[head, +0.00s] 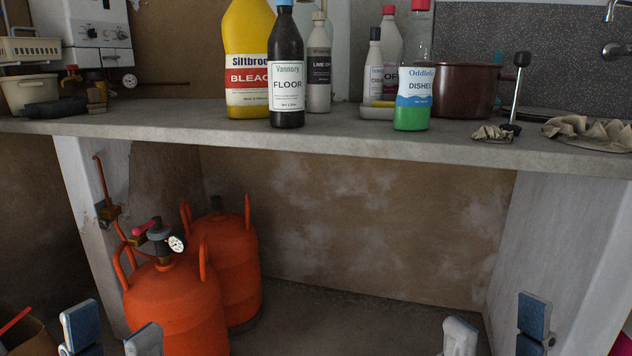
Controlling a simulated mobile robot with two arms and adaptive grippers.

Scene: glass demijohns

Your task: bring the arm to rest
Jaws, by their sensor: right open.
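My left gripper (113,330) shows at the bottom left edge. Its two fingers, with blue and grey pads, stand apart with nothing held between them. It is in front of the orange gas cylinders, low in the picture. My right gripper (497,326) shows at the bottom right, also with its fingers apart and empty, in front of the open space under the counter. Both arms behind the fingers are out of the picture. No glass demijohn is in view.
A concrete counter (330,127) crosses the view, bearing a yellow bleach bottle (247,50), a black floor bottle (287,70), a dish soap bottle (412,100), a dark red pot (467,88) and cloths. Two orange cylinders (178,310) stand below left. Lower middle is free.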

